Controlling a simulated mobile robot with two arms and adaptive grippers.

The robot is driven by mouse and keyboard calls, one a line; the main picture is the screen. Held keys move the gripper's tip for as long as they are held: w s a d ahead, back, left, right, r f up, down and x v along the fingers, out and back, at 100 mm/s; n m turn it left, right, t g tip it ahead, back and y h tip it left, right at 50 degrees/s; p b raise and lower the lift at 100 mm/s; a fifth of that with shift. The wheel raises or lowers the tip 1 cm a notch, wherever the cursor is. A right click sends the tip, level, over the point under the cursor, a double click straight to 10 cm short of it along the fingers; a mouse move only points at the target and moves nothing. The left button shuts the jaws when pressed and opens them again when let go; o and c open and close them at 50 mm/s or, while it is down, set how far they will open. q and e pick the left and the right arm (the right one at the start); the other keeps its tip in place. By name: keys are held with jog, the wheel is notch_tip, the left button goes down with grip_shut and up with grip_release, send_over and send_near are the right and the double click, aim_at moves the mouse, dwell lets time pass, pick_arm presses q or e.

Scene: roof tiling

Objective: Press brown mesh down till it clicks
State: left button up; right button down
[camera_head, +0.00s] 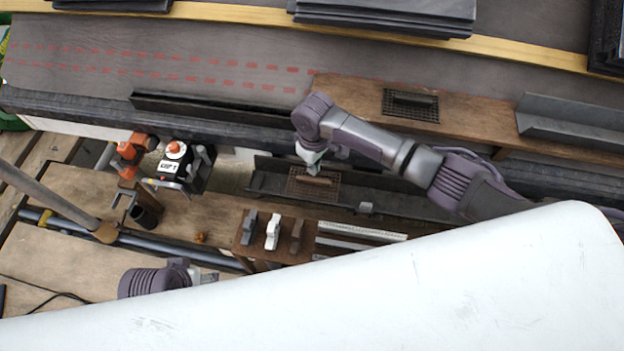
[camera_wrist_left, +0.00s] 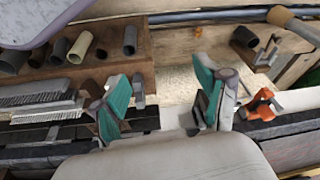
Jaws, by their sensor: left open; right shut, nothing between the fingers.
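A brown mesh (camera_head: 301,186) with a brown bar-shaped grip on top (camera_head: 318,181) lies in the dark gutter (camera_head: 268,182) below the roof edge. My right gripper (camera_head: 312,168) points down at the mesh's upper side, its fingers shut and empty; I cannot tell whether it touches the mesh. Whether the mesh sits fully down cannot be told. A second, darker mesh (camera_head: 424,108) lies on the brown board higher up. My left gripper is open and empty in the left wrist view (camera_wrist_left: 160,98); in the head view, only part of my left arm shows at the bottom left.
A brown rack (camera_head: 245,254) with grey, white and brown pieces stands below the gutter. A black device marked "LIFT" (camera_head: 172,168) and an orange tool (camera_head: 131,152) are to the left. A dark angled profile (camera_head: 570,124) lies at right. A large white surface covers the lower right.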

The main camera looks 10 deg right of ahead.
jog(key=shift+r+p, duration=1.25)
jog(key=shift+p, duration=0.05)
pick_arm(q)
jog(key=s+f+g+p, duration=0.1)
jog(key=s+f, duration=0.3)
jog(key=f, duration=1.4)
jog(key=shift+s+a+f+p, duration=0.15)
jog(key=shift+s+a+p, duration=0.15)
jog(key=shift+p, duration=0.6)
pick_arm(e)
notch_tip(320, 180, up, 2)
jog(key=shift+r, duration=0.2)
pick_arm(q)
jog(key=shift+s, duration=0.1)
